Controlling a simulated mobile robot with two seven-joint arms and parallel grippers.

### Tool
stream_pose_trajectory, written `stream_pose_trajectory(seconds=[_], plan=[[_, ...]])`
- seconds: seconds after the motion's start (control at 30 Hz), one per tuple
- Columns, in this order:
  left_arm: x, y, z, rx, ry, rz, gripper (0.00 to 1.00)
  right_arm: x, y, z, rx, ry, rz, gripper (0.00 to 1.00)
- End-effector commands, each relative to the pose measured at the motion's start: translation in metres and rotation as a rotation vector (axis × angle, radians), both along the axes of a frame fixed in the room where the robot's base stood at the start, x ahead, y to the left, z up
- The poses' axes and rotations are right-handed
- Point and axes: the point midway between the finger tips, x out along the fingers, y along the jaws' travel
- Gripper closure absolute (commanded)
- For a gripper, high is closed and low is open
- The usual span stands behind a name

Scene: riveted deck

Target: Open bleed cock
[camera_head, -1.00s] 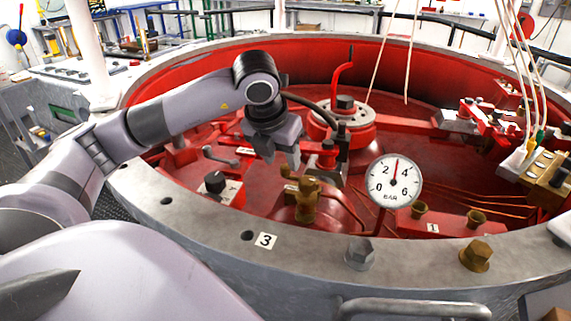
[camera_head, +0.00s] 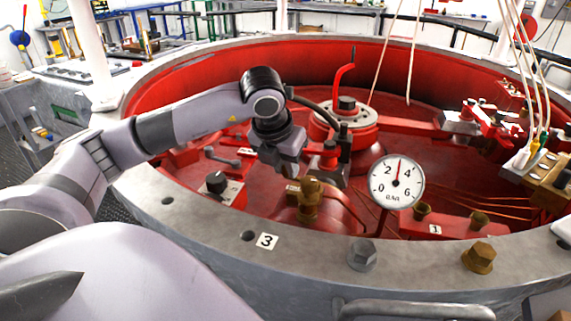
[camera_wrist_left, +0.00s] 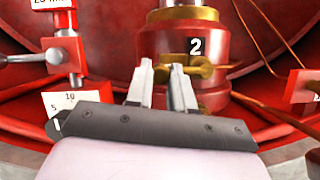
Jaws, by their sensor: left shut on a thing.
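The brass bleed cock (camera_head: 309,203) stands upright in the red well, just behind the rim mark 3. In the wrist view its brass handle (camera_wrist_left: 203,68) crosses a red body marked 2. My left gripper (camera_head: 290,172) reaches down behind and just left of the cock's top in the head view. In the wrist view its fingertips (camera_wrist_left: 163,72) are close together, shut on the handle's left end. The fingers hide part of the handle, so the exact contact is hard to see. My right gripper is not in view.
The white pressure gauge (camera_head: 397,182) stands right of the cock, its needle near 3 bar. A black knob (camera_head: 216,182) and a grey lever (camera_head: 222,157) lie to the left. The grey rim (camera_head: 205,225) with bolts runs in front.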

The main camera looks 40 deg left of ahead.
Motion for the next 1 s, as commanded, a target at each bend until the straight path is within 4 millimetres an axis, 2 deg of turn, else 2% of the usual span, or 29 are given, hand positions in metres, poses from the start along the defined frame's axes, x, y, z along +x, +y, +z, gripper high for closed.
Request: stream_pose_trajectory(seconds=[0.4,0.7,1.0], plan=[[0.014,0.007,0.001,0.0,-0.003,-0.234,1.0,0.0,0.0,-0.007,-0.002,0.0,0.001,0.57],[0.028,0.01,0.003,-0.001,-0.003,-0.449,1.0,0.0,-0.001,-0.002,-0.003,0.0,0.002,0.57],[0.036,0.01,0.002,0.0,-0.004,-0.579,1.0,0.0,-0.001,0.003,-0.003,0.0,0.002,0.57]])
